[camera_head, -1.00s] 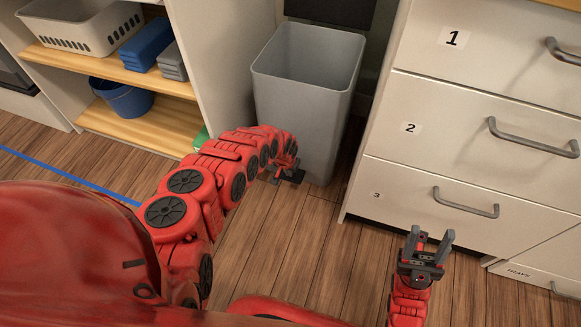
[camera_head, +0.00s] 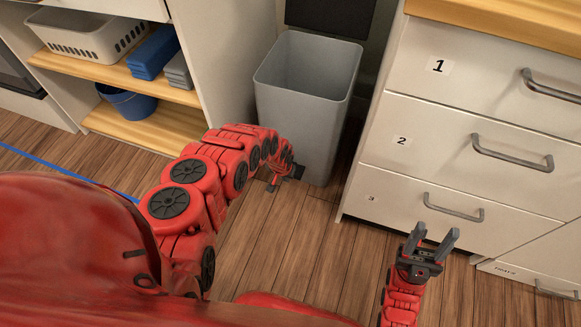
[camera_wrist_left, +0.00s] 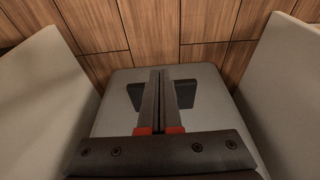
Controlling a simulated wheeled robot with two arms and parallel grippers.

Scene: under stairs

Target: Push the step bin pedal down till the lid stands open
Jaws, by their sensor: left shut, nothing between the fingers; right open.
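The grey step bin (camera_head: 300,110) stands between the shelf unit and the drawer cabinet. Its dark lid (camera_head: 330,15) stands up behind the rim, and the bin's inside shows. My left gripper (camera_head: 284,172) is low at the bin's front foot. In the left wrist view its two fingers (camera_wrist_left: 162,76) are together with nothing between them. The dark pedal (camera_wrist_left: 187,95) shows on both sides of the fingers, which cover its middle; I cannot tell whether they touch it. My right gripper (camera_head: 434,236) is open and empty in front of the bottom drawer.
A white drawer cabinet (camera_head: 400,175) with grey handles stands close at the bin's right. A shelf unit at left holds a white basket (camera_head: 85,35), blue and grey folded items and a blue bucket (camera_head: 128,102). Bare wooden floor (camera_head: 300,240) lies in front.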

